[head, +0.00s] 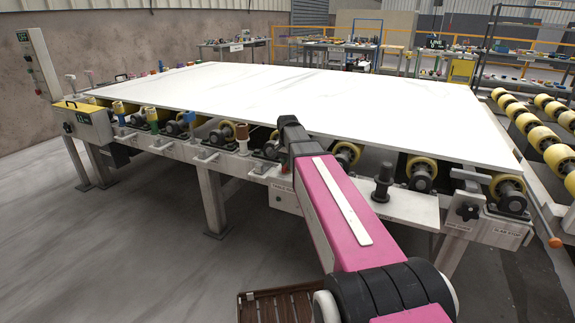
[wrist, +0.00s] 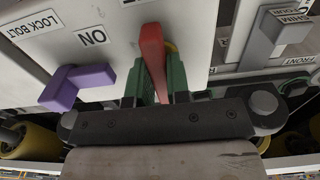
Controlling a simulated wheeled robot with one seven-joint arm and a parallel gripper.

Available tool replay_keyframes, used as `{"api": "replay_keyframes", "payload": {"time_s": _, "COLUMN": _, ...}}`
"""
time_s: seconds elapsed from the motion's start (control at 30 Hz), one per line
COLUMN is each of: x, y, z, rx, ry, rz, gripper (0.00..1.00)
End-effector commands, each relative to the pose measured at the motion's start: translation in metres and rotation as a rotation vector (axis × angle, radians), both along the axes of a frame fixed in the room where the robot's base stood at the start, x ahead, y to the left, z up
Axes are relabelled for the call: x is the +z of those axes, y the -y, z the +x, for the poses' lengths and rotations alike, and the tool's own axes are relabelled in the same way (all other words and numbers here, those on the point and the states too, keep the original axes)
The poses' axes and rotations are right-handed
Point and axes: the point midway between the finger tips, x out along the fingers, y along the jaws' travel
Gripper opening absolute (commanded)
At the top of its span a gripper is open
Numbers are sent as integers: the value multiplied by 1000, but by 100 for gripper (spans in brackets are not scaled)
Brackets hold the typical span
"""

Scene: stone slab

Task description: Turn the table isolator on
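The isolator's red handle (wrist: 152,55) stands out from a pale panel in the wrist view, with a bit of yellow behind its right side. An ON label (wrist: 92,37) is to its left. My gripper (wrist: 158,88) has its green fingers on either side of the red handle. The handle fills most of the gap, but whether both fingers press on it cannot be told. In the head view, a labelled pale box (head: 284,198) hangs under the slab table's near edge, partly behind my pink arm. The red handle and my fingertips are hidden there.
A purple handle (wrist: 78,86) by a LOCK BOLT label is close to the left, and a grey handle (wrist: 282,30) is at the right. The white slab (head: 300,95) lies on the table above rollers. A slatted brown pallet (head: 275,305) is on the floor.

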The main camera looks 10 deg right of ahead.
Motion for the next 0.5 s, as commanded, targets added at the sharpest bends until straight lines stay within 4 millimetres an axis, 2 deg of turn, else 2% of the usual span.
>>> {"api": "replay_keyframes", "payload": {"time_s": 0.27, "x": 0, "y": 0, "z": 0, "rx": 35, "ry": 1, "rz": 1, "gripper": 0}}
{"api": "replay_keyframes", "payload": {"time_s": 0.5, "x": 0, "y": 0, "z": 0, "rx": 168, "ry": 1, "rz": 1, "gripper": 0}}
